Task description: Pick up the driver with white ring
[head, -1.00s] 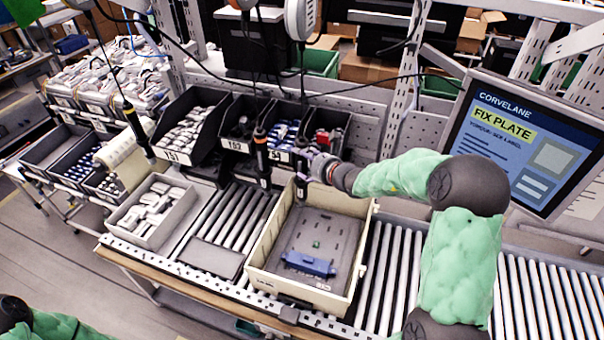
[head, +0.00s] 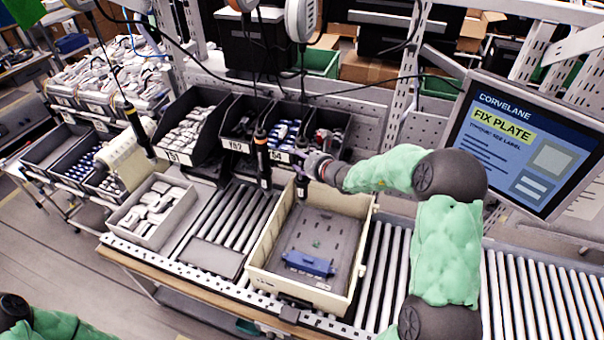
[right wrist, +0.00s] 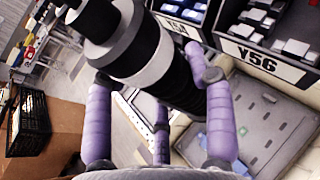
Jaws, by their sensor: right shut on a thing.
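The driver with the white ring (right wrist: 158,62) fills the upper middle of the right wrist view, dark with a broad white band. In the head view the same driver (head: 302,185) hangs upright over the back of the cream tote. My right gripper (head: 310,162) is at its upper part, shut on it. In the right wrist view, purple fingers of the right gripper (right wrist: 160,95) lie around the driver's body; their contact is partly hidden. My left gripper is out of view; only part of my left arm shows at the bottom left.
A driver with an orange band (head: 262,155) hangs close on the left, and one with a yellow band (head: 133,122) farther left. The cream tote (head: 262,278) below holds a grey plate and blue part. Dark bins (head: 180,156) stand behind. The monitor (head: 525,140) is at right.

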